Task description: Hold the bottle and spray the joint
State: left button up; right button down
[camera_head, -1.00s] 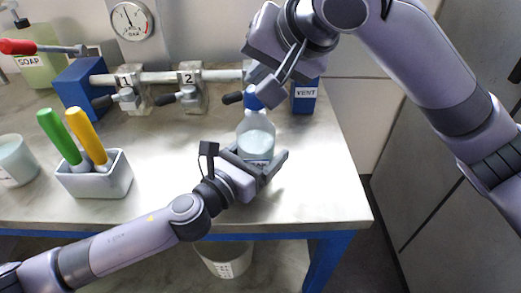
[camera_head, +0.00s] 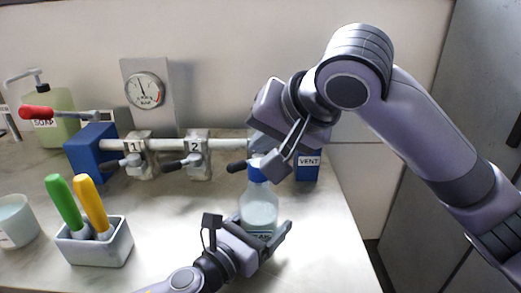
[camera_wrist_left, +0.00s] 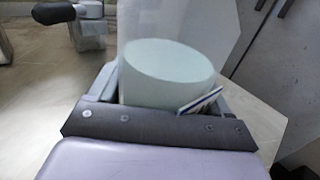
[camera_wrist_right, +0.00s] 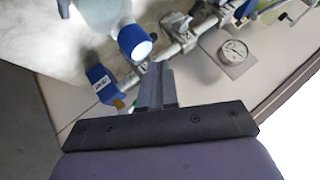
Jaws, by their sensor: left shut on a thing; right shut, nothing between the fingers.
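The clear bottle (camera_head: 259,208) has pale liquid, a label and a blue top (camera_head: 257,171). It stands upright over the bench in the head view. My left gripper (camera_head: 268,238) is shut around its lower body; the left wrist view shows the pale liquid (camera_wrist_left: 168,72) between the fingers. My right gripper (camera_head: 279,164) is shut and empty, just right of the blue top. In the right wrist view its closed fingertips (camera_wrist_right: 157,70) are below the blue top (camera_wrist_right: 134,42), apparently apart from it. Clamped pipe joints labelled 1 (camera_head: 138,156) and 2 (camera_head: 198,155) are behind; a further joint is mostly hidden.
A blue VENT block (camera_head: 308,171) ends the pipe at right, a blue block (camera_head: 91,153) at left. A gauge (camera_head: 145,90) stands behind. A soap bottle (camera_head: 52,118), white holder (camera_head: 95,243) with green and yellow handles and a cup (camera_head: 14,222) are at left.

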pick_arm(q)
jog(key=o, duration=1.3)
